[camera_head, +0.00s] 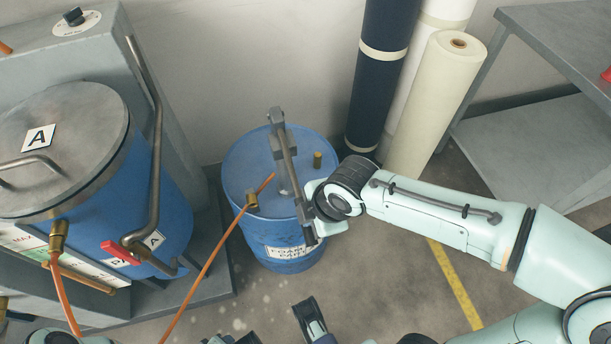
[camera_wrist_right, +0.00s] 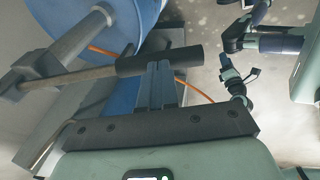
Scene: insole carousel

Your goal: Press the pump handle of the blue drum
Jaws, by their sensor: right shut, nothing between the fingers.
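The blue drum (camera_head: 240,183) stands upright on the floor by the wall, with a label on its front. Its grey pump handle (camera_head: 287,160) slopes over the lid toward the front. My right gripper (camera_head: 308,196) is at the handle's front part, coming from the right. In the right wrist view, its closed fingers (camera_wrist_right: 161,84) reach the dark grip (camera_wrist_right: 160,60) of the handle, with nothing between them. Whether they touch it is unclear. Parts of what looks like my left gripper (camera_head: 275,328) show at the bottom edge of the head view, mostly cut off.
A larger blue tank (camera_head: 170,215) marked A stands at the left, with a bent pipe and red valve lever. An orange hose (camera_head: 205,270) runs from the drum lid downward. Fabric rolls (camera_head: 432,105) stand behind, and a grey shelf table (camera_head: 545,135) is at the right.

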